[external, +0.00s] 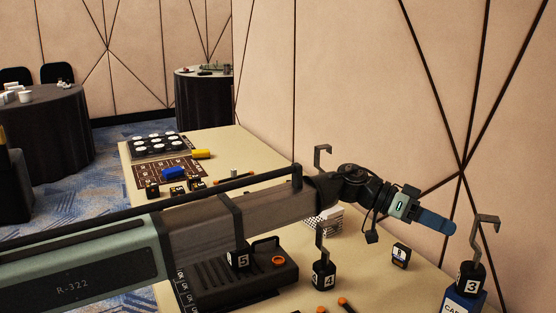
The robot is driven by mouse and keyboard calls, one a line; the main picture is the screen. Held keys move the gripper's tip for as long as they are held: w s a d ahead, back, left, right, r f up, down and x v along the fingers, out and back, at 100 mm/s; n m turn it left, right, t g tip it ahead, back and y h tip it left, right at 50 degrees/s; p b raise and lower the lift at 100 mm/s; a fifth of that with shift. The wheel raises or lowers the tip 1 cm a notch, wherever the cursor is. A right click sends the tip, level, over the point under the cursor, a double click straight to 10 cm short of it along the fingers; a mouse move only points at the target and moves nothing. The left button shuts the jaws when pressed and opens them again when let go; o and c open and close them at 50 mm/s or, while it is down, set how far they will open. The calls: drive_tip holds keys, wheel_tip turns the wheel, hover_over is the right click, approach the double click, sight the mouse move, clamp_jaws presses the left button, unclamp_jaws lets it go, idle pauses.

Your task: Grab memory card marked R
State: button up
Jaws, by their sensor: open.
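A small black block (401,253) with a white label stands on the table at the right. Its mark is too small to read surely, but it may be an R. My gripper (438,221), with blue fingers, is open above the right part of the table, up and to the right of this block and apart from it. The gap between the fingers is hard to see from this side.
Hooked holders numbered 4 (324,276) and 3 (470,277) stand upright on the table (232,142). A black block numbered 5 (238,258) is by a dark ridged case (210,284). A blue box (463,303) is under holder 3. My arm hides the middle of the table.

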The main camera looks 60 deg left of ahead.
wheel_tip(320, 180, down, 3)
drive_tip(key=w+n+g+y, duration=0.2)
drive_tip(key=w+n+g, duration=0.1)
drive_tip(key=n, duration=0.2)
drive_tip(key=n+g+y, duration=0.6)
drive_tip(key=n+y, duration=0.4)
drive_tip(key=n, duration=1)
hover_over(403, 247)
drive_tip(key=f, duration=1)
drive_tip(key=shift+w+a, duration=0.15)
drive_tip(key=shift+w, duration=0.15)
drive_tip(key=shift+s+f, duration=0.15)
drive_tip(key=shift+f, duration=1.15)
drive_tip(key=shift+s+f, duration=0.1)
drive_tip(key=shift+f, duration=1.2)
clamp_jaws()
